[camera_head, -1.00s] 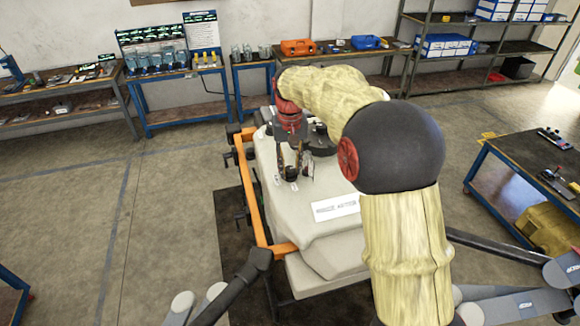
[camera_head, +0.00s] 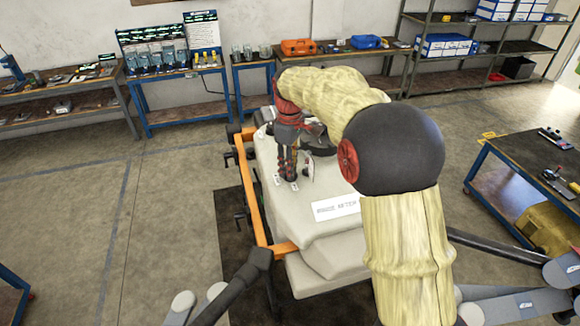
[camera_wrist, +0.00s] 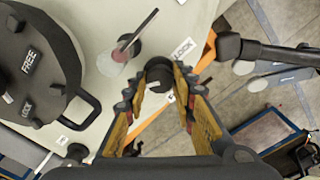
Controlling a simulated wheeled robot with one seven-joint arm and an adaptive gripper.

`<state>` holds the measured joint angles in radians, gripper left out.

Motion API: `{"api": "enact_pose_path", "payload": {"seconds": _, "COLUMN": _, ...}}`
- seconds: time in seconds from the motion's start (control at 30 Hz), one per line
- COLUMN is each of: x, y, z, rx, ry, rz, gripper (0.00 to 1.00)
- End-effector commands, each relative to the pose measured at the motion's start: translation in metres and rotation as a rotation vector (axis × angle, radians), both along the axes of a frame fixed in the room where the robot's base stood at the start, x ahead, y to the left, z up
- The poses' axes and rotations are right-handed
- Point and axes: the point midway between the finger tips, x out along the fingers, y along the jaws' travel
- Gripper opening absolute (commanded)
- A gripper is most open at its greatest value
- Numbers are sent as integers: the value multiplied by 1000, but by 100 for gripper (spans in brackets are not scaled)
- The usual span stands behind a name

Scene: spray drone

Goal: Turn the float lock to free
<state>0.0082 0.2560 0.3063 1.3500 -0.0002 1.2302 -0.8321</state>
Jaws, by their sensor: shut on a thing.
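The float lock is a dark knob (camera_wrist: 158,76) on the pale tank top in the wrist view. My gripper (camera_wrist: 157,68) has its two yellow-and-black fingers on either side of the knob and is shut on it. A white LOCK label (camera_wrist: 183,48) lies beside the fingertips. A small label lies partly behind the right finger, and I cannot read it. In the head view my gripper (camera_head: 289,178) points down onto the tank (camera_head: 300,218), and its fingers hide the knob.
A large black cap (camera_wrist: 42,60) with a handle and FREE and LOCK labels stands left of my gripper in the wrist view. A thin dark lever (camera_wrist: 138,30) stands close by. An orange frame (camera_head: 250,200) edges the tank. A workbench (camera_head: 520,160) stands at right.

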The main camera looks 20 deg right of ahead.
Motion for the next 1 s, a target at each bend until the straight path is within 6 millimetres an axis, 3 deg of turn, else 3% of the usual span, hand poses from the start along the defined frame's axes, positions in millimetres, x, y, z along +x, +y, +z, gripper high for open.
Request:
{"api": "enact_pose_path", "payload": {"seconds": 0.5, "x": 1, "y": 1, "z": 2, "rx": 0, "ry": -6, "rz": 345, "gripper": 1}}
{"api": "enact_pose_path", "payload": {"seconds": 1.0, "x": 1, "y": 1, "z": 2, "rx": 0, "ry": -6, "rz": 414, "gripper": 1}}
